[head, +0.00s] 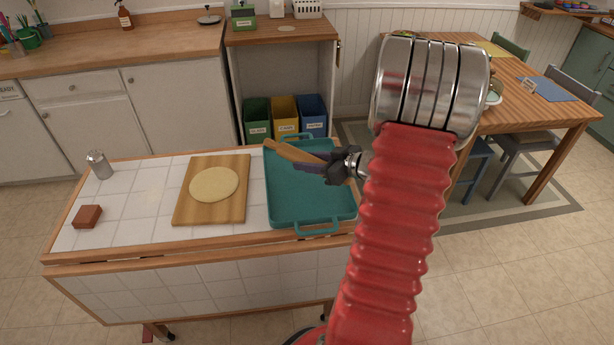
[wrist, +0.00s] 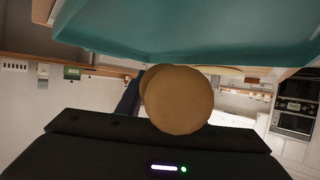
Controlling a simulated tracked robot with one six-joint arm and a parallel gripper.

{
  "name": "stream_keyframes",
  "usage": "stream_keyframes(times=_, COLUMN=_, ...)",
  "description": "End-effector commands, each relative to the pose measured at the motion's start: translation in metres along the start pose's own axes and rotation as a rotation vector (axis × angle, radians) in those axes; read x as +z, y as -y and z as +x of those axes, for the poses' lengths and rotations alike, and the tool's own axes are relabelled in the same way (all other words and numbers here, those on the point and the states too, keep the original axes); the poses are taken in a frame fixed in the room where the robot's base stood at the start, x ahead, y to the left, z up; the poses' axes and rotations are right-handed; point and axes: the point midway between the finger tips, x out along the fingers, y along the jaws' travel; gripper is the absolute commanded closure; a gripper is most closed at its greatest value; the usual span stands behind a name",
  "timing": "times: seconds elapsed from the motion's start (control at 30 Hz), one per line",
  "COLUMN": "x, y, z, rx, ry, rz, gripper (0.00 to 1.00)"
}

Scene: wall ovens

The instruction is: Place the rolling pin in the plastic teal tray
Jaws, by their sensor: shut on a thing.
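The teal tray (head: 305,207) lies on the right end of the white-tiled counter, with a handle at its near and far sides. The wooden rolling pin (head: 285,152) is in my gripper (head: 318,165), which is shut on it over the far part of the tray. From the head view I cannot tell whether the pin touches the tray.
A wooden board (head: 237,212) with flat dough (head: 214,184) lies left of the tray. A metal shaker (head: 98,164) and a reddish-brown block (head: 87,216) stand at the counter's left end. Recycling bins (head: 285,112) stand behind; a dining table (head: 530,95) is at the right.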

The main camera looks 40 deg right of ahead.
Motion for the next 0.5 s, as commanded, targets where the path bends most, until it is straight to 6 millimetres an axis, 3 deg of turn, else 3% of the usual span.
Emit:
stream_keyframes(times=0.13, x=0.0136, y=-0.0002, z=0.0058, rx=0.0, ry=-0.001, rz=0.002, gripper=1.0)
stream_keyframes(times=0.5, x=0.0161, y=-0.0004, z=0.0067, rx=0.001, ry=-0.001, rz=0.0, gripper=1.0)
